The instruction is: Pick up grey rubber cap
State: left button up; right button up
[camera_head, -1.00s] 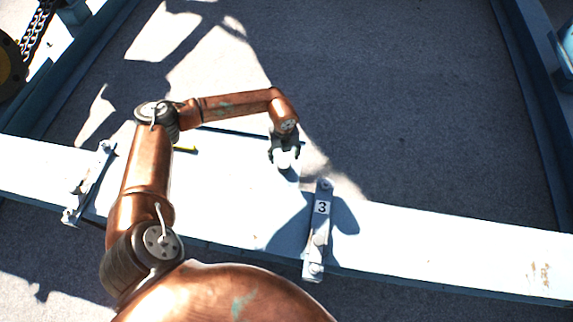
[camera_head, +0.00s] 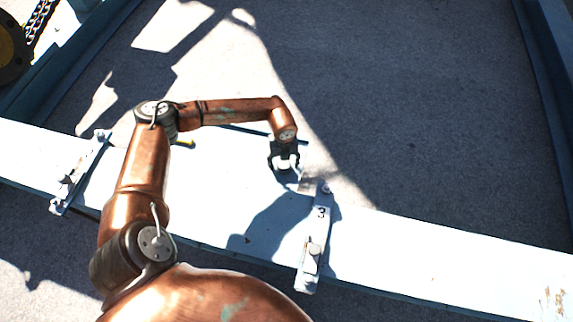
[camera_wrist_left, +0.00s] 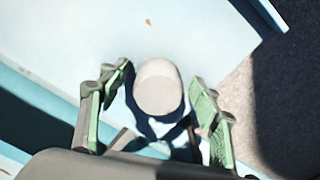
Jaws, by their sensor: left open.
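The grey rubber cap (camera_wrist_left: 157,87) shows in the left wrist view as a pale, rounded piece on the light blue beam (camera_wrist_left: 180,35). My left gripper (camera_wrist_left: 157,105) is open, with a green-padded finger on each side of the cap and a gap on both sides. I cannot tell how far the fingertips reach down past it. In the head view my left gripper (camera_head: 285,168) is low over the far edge of the beam (camera_head: 420,250); the cap is hard to tell from the gripper there. My right gripper is out of view.
A bracket marked 3 (camera_head: 314,240) stands on the beam just right of my left gripper. Another bracket (camera_head: 80,172) is at the left. A thin dark rod with a yellow end (camera_head: 186,143) lies behind my arm. Grey floor lies beyond the beam.

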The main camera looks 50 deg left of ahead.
pick_arm(q)
jog(key=shift+r, duration=0.1)
jog(key=shift+c, duration=0.7)
jog(key=c, duration=1.1)
jog(key=shift+r, duration=0.1)
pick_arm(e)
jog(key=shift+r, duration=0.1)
